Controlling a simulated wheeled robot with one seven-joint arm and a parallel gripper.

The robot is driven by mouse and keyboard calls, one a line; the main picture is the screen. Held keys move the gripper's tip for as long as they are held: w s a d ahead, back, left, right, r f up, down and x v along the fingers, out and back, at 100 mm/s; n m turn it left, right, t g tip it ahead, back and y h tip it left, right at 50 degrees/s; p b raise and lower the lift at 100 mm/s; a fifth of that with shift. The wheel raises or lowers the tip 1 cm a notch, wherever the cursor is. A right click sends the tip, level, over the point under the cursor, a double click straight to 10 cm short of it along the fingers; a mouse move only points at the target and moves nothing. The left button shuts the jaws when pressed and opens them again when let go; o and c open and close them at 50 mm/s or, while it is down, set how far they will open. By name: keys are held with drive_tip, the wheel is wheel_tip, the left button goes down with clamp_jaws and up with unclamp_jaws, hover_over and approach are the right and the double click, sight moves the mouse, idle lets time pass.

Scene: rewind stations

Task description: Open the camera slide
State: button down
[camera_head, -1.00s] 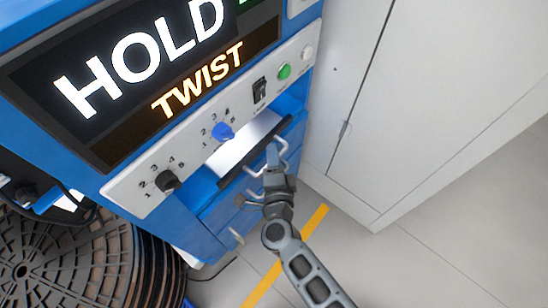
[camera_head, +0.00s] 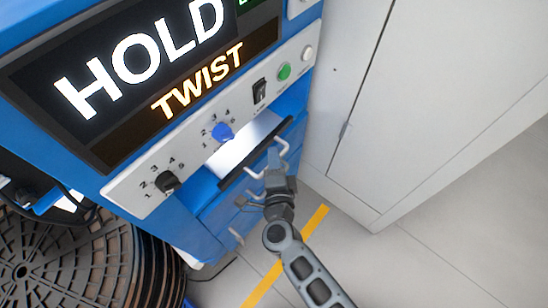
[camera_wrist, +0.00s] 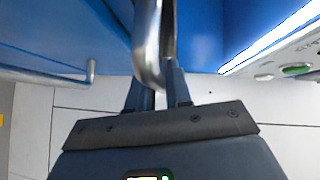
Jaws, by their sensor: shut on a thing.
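The white slide (camera_head: 246,142) shows under the knob panel in the head view, with a dark front edge (camera_head: 236,172). Metal handles stick out of the blue front below it. My gripper (camera_head: 273,158) is at the upper handle (camera_head: 281,142), at the front of the machine. In the wrist view my gripper's fingers (camera_wrist: 160,82) are shut on a curved metal handle (camera_wrist: 149,40), which runs down between them. My gripper hides part of the handle in the head view, so which panel it belongs to is hard to tell.
A second handle (camera_wrist: 88,74) stands to the left in the wrist view. A lower handle (camera_head: 237,236) is on the blue cabinet. The display (camera_head: 150,70) reads HOLD and TWIST. A grey cabinet (camera_head: 430,90) stands close on the right; the floor in front is clear.

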drive_tip(key=s+d, duration=1.1)
drive_tip(key=d, duration=0.3)
drive_tip(key=shift+d+f, duration=0.1)
drive_tip(key=c, duration=1.1)
unclamp_jaws()
drive_tip(key=shift+c, duration=0.2)
drive_tip(key=s+r, duration=0.1)
drive_tip(key=s, duration=0.6)
drive_tip(key=shift+s+d, duration=0.4)
drive_tip(key=shift+r, duration=0.1)
